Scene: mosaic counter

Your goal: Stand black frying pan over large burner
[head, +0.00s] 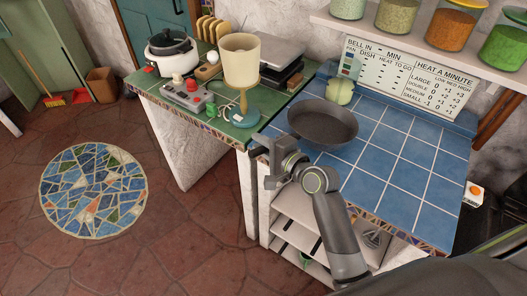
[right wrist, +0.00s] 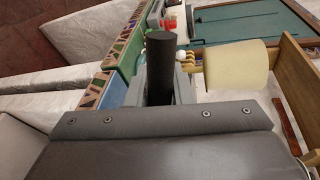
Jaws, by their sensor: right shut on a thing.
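The black frying pan (head: 322,122) is over the back left part of the blue tiled counter, open side up. I cannot tell whether its base touches the tiles. My right gripper (head: 272,160) is at the counter's left front edge, at the lower left of the pan, shut on its handle. In the right wrist view the dark handle (right wrist: 160,62) stands up between the fingers (right wrist: 162,90). The pan's bowl is not seen there. I cannot make out a large burner in either view. My left gripper is not in view.
The blue tiled counter (head: 400,165) is clear right of the pan. A pale green object (head: 340,92) stands close behind the pan. A cream-shaded lamp (head: 241,62) and a white cooker (head: 172,55) stand on the green counter at left. A jar shelf (head: 400,28) hangs above.

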